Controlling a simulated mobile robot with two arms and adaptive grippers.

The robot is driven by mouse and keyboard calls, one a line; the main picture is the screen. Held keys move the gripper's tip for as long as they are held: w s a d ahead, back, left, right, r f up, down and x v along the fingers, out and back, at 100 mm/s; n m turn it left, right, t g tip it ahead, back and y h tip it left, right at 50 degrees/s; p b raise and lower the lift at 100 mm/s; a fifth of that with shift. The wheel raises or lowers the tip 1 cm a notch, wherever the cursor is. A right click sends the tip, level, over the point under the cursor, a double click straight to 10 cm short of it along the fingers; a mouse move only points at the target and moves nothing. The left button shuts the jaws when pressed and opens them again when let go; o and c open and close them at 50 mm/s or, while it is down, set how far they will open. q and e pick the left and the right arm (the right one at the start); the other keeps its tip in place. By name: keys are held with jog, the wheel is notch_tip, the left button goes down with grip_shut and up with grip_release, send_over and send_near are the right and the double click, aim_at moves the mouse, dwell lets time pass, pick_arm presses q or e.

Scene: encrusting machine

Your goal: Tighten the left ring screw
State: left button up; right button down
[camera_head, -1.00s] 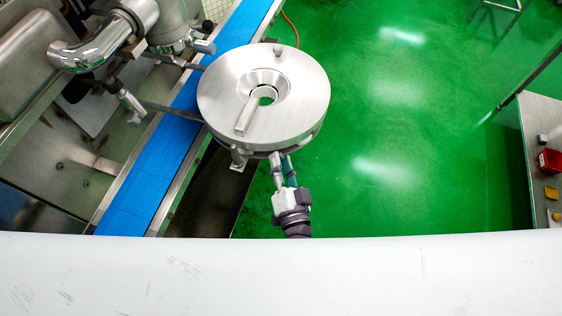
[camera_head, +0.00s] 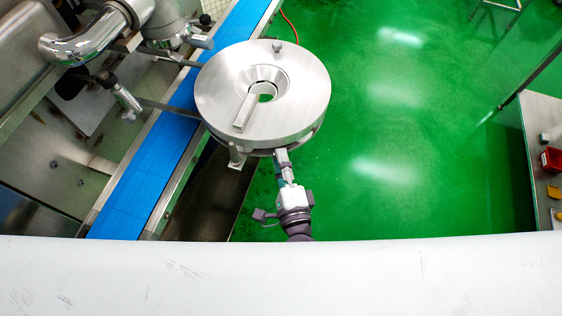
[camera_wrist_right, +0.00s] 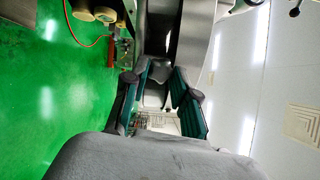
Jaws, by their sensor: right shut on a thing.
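The round steel ring unit (camera_head: 210,95) has a central funnel opening and stands beside the blue conveyor belt in the head view. My right gripper (camera_head: 281,158) comes up from below to its near edge. It is shut on a small metal part at that edge, which appears to be the ring screw; the fingers mostly hide it in the head view. In the right wrist view, the teal-padded fingers of my right gripper (camera_wrist_right: 160,88) stand on either side of a grey metal piece (camera_wrist_right: 155,73). My left gripper is in neither view.
The blue conveyor belt (camera_head: 150,160) runs diagonally on the left, beside steel machine housing and a curved pipe (camera_head: 85,42). A steel table (camera_head: 541,140) with a red box (camera_head: 551,160) stands at the right edge. Green floor (camera_head: 420,130) between is clear.

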jog(key=m+b, duration=0.4)
jog(key=m, duration=0.8)
jog(key=shift+f+b, duration=0.2)
jog(key=shift+b, duration=0.15)
jog(key=shift+s, duration=0.1)
jog(key=c, duration=0.9)
grip_release()
jog(key=v, duration=1.2)
